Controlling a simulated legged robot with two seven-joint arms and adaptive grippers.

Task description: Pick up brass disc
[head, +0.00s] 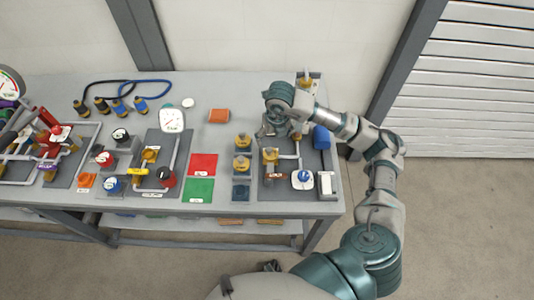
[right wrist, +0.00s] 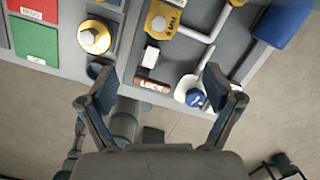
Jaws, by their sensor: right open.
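Two round brass pieces stand on grey blocks in the head view, one behind (head: 242,140) and one in front (head: 242,163). I cannot tell for sure which one is the brass disc. The right wrist view shows a brass disc (right wrist: 94,37) with a pale centre knob, just right of the green square. My right gripper (head: 272,130) is above the right-hand panel, to the right of the brass pieces. In the right wrist view its fingers (right wrist: 155,90) are wide apart with nothing between them. My left gripper is not in view.
The right-hand panel (right wrist: 200,58) carries grey pipe, a yellow valve body (right wrist: 163,18), a brown tag (right wrist: 152,86) and a white handle with a blue knob (right wrist: 195,98). Red (head: 203,164) and green (head: 198,189) squares lie left of the brass pieces. A blue item (head: 322,137) stands at right.

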